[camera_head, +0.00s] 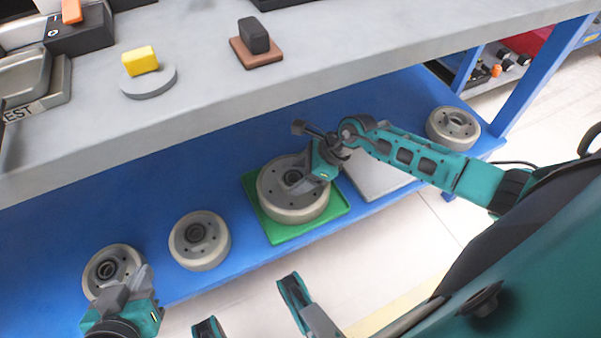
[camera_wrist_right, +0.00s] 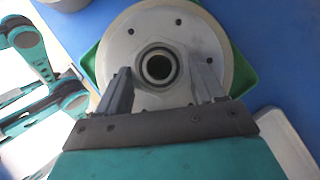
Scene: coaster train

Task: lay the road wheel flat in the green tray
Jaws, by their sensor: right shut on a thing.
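The road wheel (camera_head: 285,207), a grey-beige disc with a dark hub, is over the green tray (camera_head: 337,208) in the head view, within its outline and looking about level. Whether its underside touches the tray floor is hidden. My right gripper (camera_head: 298,183) comes down from above and is shut on the wheel's hub. In the right wrist view its fingers (camera_wrist_right: 163,85) stand either side of the hub of the wheel (camera_wrist_right: 160,25), with green tray corners (camera_wrist_right: 243,75) showing beyond the rim. My left gripper (camera_head: 138,280) is at the lower left, in front of another wheel; its finger gap is unclear.
Similar wheels stand on the blue shelf: one at far left (camera_head: 108,265), one left of the tray (camera_head: 200,240), one at far right (camera_head: 453,127). A grey-white tray (camera_head: 380,180) adjoins on the right. The grey upper bench (camera_head: 330,55) overhangs behind.

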